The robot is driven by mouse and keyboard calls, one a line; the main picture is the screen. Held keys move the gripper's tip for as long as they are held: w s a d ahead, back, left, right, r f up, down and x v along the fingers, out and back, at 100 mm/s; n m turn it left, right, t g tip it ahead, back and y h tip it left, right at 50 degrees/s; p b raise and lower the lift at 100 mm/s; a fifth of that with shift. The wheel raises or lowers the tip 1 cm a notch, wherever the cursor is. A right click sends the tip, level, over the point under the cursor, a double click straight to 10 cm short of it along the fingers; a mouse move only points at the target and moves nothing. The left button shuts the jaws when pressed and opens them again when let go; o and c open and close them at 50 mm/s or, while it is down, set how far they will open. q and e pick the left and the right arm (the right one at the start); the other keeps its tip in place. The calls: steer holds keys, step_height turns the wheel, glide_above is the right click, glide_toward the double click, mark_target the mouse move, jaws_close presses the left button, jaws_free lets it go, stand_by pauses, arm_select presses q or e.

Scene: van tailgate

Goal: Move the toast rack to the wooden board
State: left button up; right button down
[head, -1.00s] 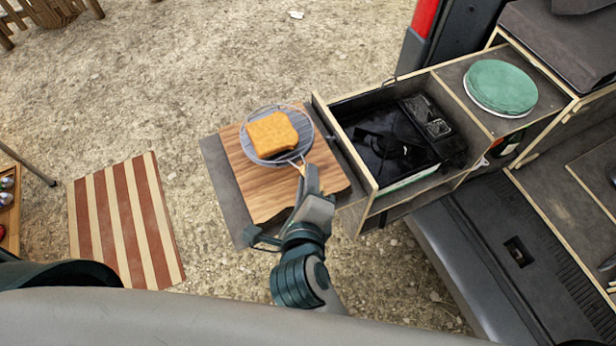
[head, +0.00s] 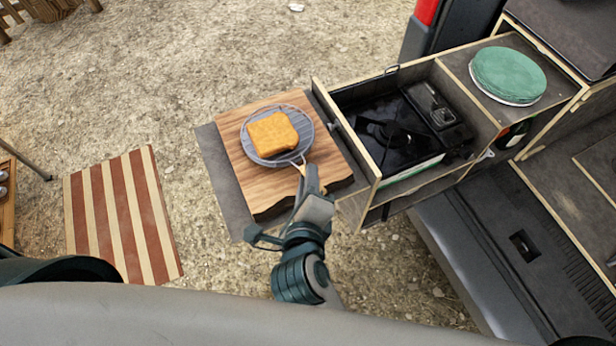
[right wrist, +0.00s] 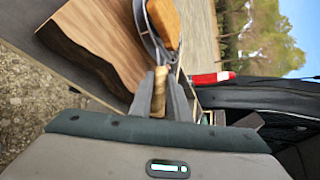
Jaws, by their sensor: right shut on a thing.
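The toast rack (head: 258,155) is a round grey wire rack with a slice of toast (head: 272,133) lying on it. It is over the wooden board (head: 260,198), near the board's far half; whether it touches the board is hard to tell. My right gripper (head: 304,172) is shut on the rack's handle at the rack's near side. In the right wrist view the handle (right wrist: 159,92) sits between the fingers, with the toast (right wrist: 164,22) and the board (right wrist: 98,40) beyond. My left gripper is not in view.
The board lies on a grey side shelf (head: 217,190) beside an open drawer with a black stove (head: 395,135). Green plates (head: 508,74) stand on the counter at the right. A striped mat (head: 122,218) lies on the gravel at the left.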

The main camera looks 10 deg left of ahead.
steer(key=shift+f+b, duration=0.4)
steer(key=shift+f, duration=0.5)
steer(key=c, duration=1.7)
jaws_free()
steer(key=shift+o, duration=0.6)
steer(key=shift+f, duration=0.15)
steer(key=shift+s+f, duration=0.15)
steer(key=shift+f, duration=0.1)
steer(key=shift+s+r, duration=0.1)
steer(key=shift+s, duration=0.05)
